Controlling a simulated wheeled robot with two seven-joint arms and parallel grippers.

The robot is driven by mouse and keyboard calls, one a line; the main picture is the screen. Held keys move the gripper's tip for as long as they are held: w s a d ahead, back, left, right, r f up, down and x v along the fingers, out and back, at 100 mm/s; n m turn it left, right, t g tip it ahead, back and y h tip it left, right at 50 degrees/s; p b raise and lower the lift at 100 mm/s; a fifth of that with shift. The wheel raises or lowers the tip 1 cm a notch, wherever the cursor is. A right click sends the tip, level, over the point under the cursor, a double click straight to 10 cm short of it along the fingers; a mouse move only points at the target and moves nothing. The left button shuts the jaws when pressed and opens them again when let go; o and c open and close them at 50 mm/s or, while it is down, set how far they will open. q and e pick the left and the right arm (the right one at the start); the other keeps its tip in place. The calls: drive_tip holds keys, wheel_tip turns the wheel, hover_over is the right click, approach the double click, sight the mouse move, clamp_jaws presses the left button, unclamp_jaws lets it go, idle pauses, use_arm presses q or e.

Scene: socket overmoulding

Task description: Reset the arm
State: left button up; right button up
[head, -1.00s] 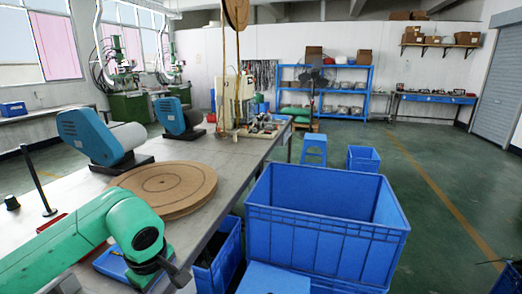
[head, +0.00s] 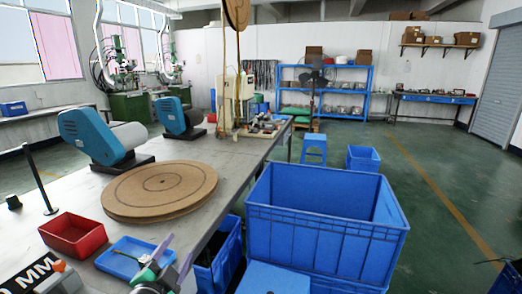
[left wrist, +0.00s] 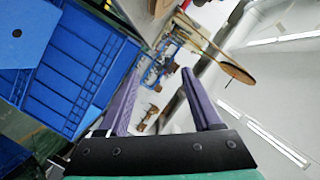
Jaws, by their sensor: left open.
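My left gripper (head: 174,254) shows at the bottom of the head view, low by the table's front edge, with its purple fingers pointing up. In the left wrist view its two purple fingers (left wrist: 160,66) stand apart with nothing between them, so it is open and empty. Most of my left arm is out of the head view. My right gripper does not show.
A red tray (head: 73,236) and a blue tray (head: 110,262) lie on the metal table (head: 228,160) beside a round brown board (head: 160,190). Two blue machines (head: 88,135) stand behind. A large blue crate (head: 325,238) stands right of the table; green floor (head: 425,190) beyond is open.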

use_arm(q)
drive_tip(key=s+a+f+n+g, duration=0.2)
drive_tip(key=s+f+n+g, duration=0.3)
drive_tip(key=s+f, duration=0.55)
drive_tip(key=s+a+f+n+g, duration=0.2)
drive_tip(key=s+f+n+g, duration=0.2)
drive_tip(key=s+f+g, duration=0.45)
wheel_tip(320, 180, down, 22)
drive_tip(key=s+p, duration=0.3)
drive_tip(key=p, duration=0.1)
drive_tip(key=s+a+f+g+p, duration=0.1)
drive_tip(key=s+a+f+p, duration=0.1)
drive_tip(key=s+f, duration=1)
drive_tip(key=s, duration=0.5)
drive_tip(key=shift+a+m, duration=0.2)
drive_tip(key=shift+m, duration=0.2)
drive_tip(key=shift+g, duration=0.25)
